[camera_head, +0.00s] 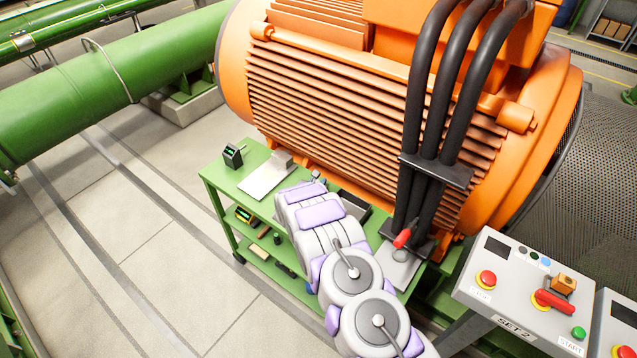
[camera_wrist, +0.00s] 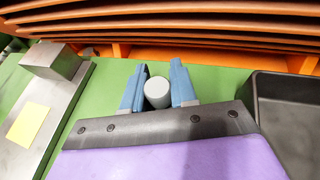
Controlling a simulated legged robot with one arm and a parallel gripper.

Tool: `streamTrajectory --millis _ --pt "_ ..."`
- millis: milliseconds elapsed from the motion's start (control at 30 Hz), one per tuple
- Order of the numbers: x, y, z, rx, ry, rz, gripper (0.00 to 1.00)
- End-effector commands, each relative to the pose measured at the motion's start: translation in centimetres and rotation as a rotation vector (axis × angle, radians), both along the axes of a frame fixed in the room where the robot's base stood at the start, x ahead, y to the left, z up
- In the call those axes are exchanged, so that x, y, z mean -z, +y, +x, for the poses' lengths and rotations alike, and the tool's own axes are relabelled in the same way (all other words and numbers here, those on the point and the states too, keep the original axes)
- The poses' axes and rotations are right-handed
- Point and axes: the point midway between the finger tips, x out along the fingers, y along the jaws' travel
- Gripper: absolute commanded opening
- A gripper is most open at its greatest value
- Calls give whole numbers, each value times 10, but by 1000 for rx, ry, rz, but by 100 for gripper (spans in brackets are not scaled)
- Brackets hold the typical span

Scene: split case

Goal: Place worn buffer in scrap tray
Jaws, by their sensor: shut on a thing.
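A short light-grey cylinder (camera_wrist: 157,93), which I take as the worn buffer, stands between the blue fingers of my gripper (camera_wrist: 158,88) in the wrist view. The gripper is shut on it, above the green bench top. In the head view my gripper (camera_head: 317,177) is small at the far end of my arm, and the buffer cannot be made out clearly. A dark open tray (camera_wrist: 290,120), apparently the scrap tray, lies to the right of the gripper and looks empty where visible. It also shows in the head view (camera_head: 353,204), partly hidden by my arm.
A metal plate with a block (camera_head: 268,175) and a small dark device (camera_head: 233,156) sit left on the green bench (camera_head: 215,173). The large orange motor (camera_head: 340,95) rises close behind. Black cables (camera_head: 435,110) and a red-handled item (camera_head: 403,238) stand to the right.

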Motion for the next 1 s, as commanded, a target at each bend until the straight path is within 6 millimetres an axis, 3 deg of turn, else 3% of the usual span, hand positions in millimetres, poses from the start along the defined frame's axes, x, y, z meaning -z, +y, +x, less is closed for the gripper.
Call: streamTrajectory --millis 267,667,1000 --pt "0 -2 0 0 1 1 52" --pt "-4 1 -5 -1 1 2 52" --pt "-26 18 -52 -3 2 -2 52"
